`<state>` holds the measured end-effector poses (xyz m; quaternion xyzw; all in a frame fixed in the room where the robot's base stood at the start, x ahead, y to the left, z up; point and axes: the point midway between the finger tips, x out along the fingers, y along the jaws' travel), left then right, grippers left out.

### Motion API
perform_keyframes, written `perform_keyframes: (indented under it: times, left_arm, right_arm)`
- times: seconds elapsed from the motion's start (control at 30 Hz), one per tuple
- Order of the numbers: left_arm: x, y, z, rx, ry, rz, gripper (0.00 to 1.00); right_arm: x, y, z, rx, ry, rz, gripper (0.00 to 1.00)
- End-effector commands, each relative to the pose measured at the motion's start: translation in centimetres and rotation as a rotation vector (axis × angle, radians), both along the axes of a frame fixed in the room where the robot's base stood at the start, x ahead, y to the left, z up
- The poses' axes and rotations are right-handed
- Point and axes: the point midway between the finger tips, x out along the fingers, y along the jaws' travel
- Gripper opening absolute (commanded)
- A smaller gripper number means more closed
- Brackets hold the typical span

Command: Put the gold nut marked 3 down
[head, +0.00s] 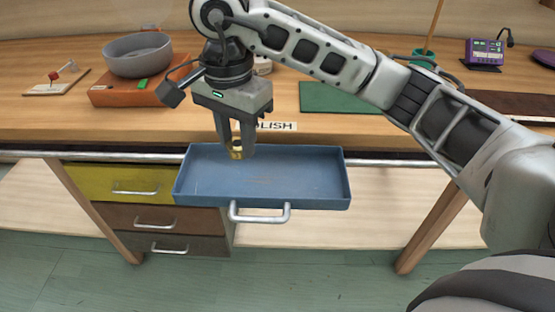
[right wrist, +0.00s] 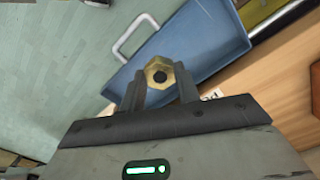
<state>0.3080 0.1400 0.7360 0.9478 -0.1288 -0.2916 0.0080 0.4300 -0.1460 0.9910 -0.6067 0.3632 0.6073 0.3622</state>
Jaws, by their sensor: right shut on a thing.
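My right gripper (head: 236,153) is shut on the gold nut (head: 237,153). It holds the nut over the left back part of the open blue drawer (head: 290,180). In the right wrist view the nut (right wrist: 158,73) is a gold hexagon with a dark hole, between the two fingers (right wrist: 158,85). No number can be read on it. The blue drawer (right wrist: 205,40) lies beyond the nut in that view. The drawer floor that shows looks empty. I cannot tell how high the nut is above it. My left gripper is not in view.
A label reading "OLISH" (head: 275,126) is on the wooden worktop (head: 200,125) behind the drawer. A grey bowl (head: 138,55) stands on an orange box (head: 125,95) at the back left. A green mat (head: 335,98) lies to the right. Yellow (head: 100,180) and brown drawers (head: 110,217) are shut.

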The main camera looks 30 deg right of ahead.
Motion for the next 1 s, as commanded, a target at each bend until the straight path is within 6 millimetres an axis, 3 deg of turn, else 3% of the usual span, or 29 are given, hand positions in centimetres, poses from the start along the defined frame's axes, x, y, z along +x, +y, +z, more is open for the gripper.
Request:
perform_keyframes:
  times: [0.2,0.4,0.77,1.0]
  left_arm:
    - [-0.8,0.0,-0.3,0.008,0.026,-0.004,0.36]
    - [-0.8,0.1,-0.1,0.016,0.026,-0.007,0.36]
    - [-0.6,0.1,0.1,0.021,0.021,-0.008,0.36]
    - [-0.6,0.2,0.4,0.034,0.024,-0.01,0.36]
  right_arm:
    - [-0.4,-5.8,-2.5,-0.004,0.005,-0.006,0.06]
    - [-0.5,-9.2,-6.0,-0.003,0.005,-0.001,0.06]
    - [-0.6,-11.8,-9.1,-0.002,0.002,0.001,0.06]
    - [-0.6,-11.6,-11.9,0.0,0.0,0.004,0.06]
